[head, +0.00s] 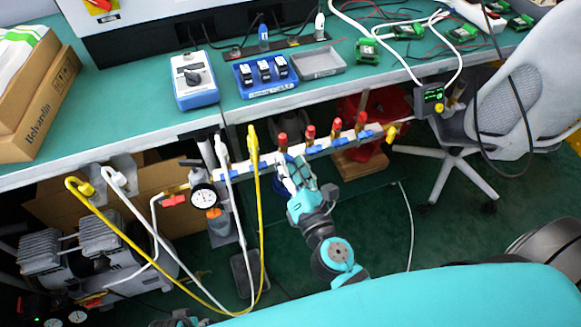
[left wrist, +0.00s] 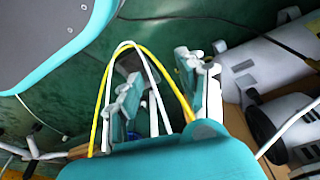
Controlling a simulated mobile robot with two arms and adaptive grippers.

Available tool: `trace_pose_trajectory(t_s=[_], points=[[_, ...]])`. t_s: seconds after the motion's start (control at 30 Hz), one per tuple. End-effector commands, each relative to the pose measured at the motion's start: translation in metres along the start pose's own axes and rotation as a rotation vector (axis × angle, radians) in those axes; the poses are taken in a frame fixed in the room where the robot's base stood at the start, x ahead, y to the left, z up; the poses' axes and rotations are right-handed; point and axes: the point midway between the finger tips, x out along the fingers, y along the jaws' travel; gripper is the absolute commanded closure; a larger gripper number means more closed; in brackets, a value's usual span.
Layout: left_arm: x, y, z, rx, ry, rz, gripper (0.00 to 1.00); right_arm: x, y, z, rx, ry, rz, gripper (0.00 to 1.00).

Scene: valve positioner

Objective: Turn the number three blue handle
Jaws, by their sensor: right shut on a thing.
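A white manifold pipe (head: 325,146) with blue handles and red-capped fittings runs below the bench edge in the head view. Blue handles show to the right of my right gripper (head: 285,162), such as one blue handle (head: 312,149), and another blue handle (head: 234,174) shows to its left. My right gripper is at the pipe below the leftmost red cap (head: 282,138), shut on a blue handle that its fingers mostly hide. I cannot read any handle number. My left gripper (left wrist: 165,90) is open and empty in the left wrist view, with hoses behind its fingers.
Yellow and white hoses (head: 262,220) hang in loops left of my right gripper. A pressure gauge (head: 203,197) sits at the pipe's left end. The green bench (head: 130,90) overhangs above. An office chair (head: 510,110) stands at right.

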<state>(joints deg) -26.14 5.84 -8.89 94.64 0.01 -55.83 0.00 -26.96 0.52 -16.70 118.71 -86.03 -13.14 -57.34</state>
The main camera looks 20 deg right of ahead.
Motion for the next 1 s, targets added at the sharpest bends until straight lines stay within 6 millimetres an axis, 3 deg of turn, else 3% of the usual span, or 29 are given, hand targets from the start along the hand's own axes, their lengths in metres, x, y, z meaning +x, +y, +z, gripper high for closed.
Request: trace_pose_trajectory(t_s=[0.5, 1.0], points=[[-0.046, -0.003, -0.028, -0.005, 0.031, -0.004, 0.60, 0.000, -0.002, -0.001, 0.486, -0.001, -0.004, 0.94], [-0.059, -0.003, -0.032, -0.006, 0.035, -0.005, 0.60, 0.000, -0.001, -0.001, 0.775, 0.000, -0.003, 0.94]])
